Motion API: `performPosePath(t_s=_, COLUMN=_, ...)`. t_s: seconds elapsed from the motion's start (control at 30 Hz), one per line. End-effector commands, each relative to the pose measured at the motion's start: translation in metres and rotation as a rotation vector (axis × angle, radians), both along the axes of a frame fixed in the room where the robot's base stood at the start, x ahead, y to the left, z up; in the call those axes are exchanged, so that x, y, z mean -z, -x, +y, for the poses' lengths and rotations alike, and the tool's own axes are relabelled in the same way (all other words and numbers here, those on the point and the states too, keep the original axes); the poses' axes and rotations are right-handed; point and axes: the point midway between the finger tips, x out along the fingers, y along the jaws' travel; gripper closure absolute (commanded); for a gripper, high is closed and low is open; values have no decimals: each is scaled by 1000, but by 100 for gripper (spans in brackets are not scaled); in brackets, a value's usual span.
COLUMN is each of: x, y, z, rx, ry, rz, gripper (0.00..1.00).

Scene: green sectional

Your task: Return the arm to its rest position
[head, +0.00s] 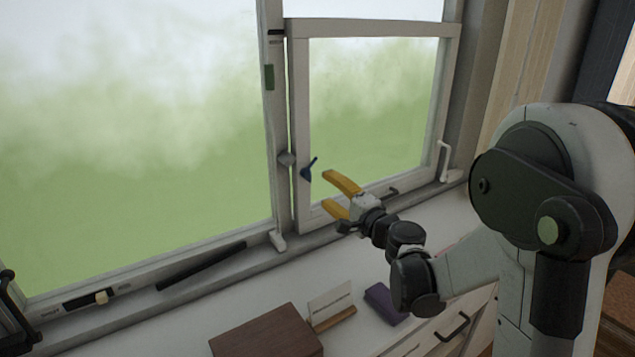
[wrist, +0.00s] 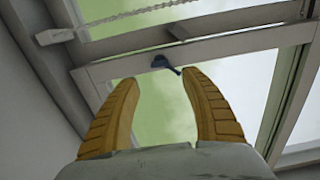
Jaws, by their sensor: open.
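My gripper (head: 331,192) has two yellow fingers and is open and empty, reaching toward the window in the head view. The wrist view shows both fingers spread apart (wrist: 160,88) with nothing between them. A dark blue window handle (head: 308,169) sits on the frame just left of the fingers in the head view. In the wrist view the handle (wrist: 161,62) lies beyond the fingertips, apart from them. My arm extends from the right side of the head view over the counter.
The window sash (head: 375,192) stands behind my gripper. On the white counter (head: 235,305) below are a brown box (head: 268,335), a card in a wooden holder (head: 332,310) and a purple object (head: 385,303). A dark bar (head: 200,266) lies along the sill to the left.

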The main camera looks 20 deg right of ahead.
Motion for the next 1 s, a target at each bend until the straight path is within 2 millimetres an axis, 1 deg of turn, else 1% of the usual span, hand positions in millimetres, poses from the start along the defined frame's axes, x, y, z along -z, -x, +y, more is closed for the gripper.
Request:
performPosePath(t_s=0.03, x=0, y=7, z=-3, rx=1, ry=0, rz=0, gripper=46)
performPosePath(t_s=0.1, x=0, y=15, z=-5, rx=1, ry=0, rz=0, gripper=46)
performPosePath(t_s=0.2, x=0, y=21, z=-7, rx=1, ry=0, rz=0, gripper=46)
performPosePath(t_s=0.67, x=0, y=23, z=-6, rx=-2, ry=4, rz=1, gripper=46)
performPosePath(t_s=0.77, x=-3, y=29, z=5, rx=-24, ry=52, rz=15, gripper=46)
performPosePath(t_s=0.87, x=-6, y=48, z=29, rx=-79, ry=180, rz=52, gripper=46)
performPosePath(t_s=0.9, x=-6, y=60, z=42, rx=-109, ry=251, rz=73, gripper=46)
performPosePath(t_s=0.97, x=-4, y=82, z=59, rx=-160, ry=374, rz=109, gripper=46)
performPosePath(t_s=1.0, x=-1, y=99, z=70, rx=-196, ry=461, rz=137, gripper=46)
